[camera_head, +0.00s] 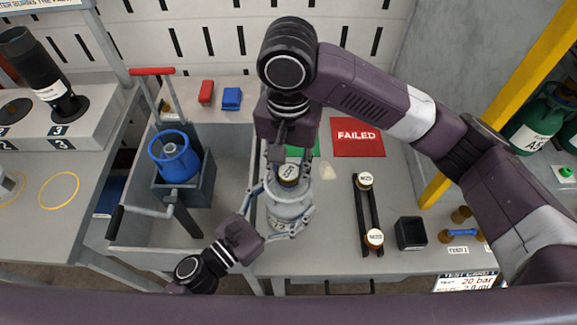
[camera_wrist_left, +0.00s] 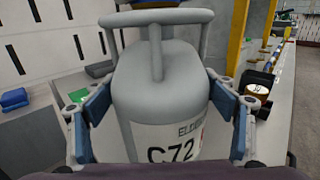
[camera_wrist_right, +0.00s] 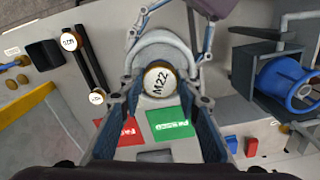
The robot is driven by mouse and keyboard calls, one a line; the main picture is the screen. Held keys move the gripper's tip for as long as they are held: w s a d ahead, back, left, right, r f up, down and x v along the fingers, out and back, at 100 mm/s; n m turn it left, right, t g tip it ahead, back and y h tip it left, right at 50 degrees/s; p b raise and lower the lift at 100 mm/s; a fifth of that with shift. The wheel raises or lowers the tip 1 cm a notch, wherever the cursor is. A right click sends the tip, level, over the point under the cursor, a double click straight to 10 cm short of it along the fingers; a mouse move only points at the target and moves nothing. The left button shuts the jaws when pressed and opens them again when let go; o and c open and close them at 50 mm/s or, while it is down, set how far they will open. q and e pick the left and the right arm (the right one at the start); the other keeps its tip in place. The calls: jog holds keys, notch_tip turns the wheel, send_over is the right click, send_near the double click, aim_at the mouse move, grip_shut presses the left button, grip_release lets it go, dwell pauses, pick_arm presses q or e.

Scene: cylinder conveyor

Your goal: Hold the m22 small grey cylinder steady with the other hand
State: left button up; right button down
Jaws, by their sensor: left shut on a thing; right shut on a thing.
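The small grey cylinder (camera_head: 289,209) stands upright on the table, with a round cap marked M22 (camera_wrist_right: 158,79) on top. In the left wrist view the grey cylinder (camera_wrist_left: 160,90) fills the middle and its label reads C72. My left gripper (camera_head: 284,212) is shut around the cylinder's body, one blue-padded finger on each side. My right gripper (camera_head: 291,165) comes down from above and is shut on the M22 cap, which sits between its fingers in the right wrist view. The cylinder's valve and neck are mostly hidden by the cap and guard ring.
A red FAILED mat (camera_head: 358,137) and a green mat (camera_wrist_right: 170,122) lie behind the cylinder. To the right are a black rack (camera_head: 369,218) with two caps and a black box (camera_head: 410,233). Red (camera_head: 206,92) and blue (camera_head: 232,98) blocks lie behind.

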jog(key=m, duration=0.6)
jog(key=shift+s, duration=0.1)
jog(key=c, duration=1.5)
grip_release()
jog(key=shift+r, duration=0.1)
jog(key=shift+r, duration=1.15)
jog(key=n, duration=0.5)
jog(key=shift+n, duration=0.5)
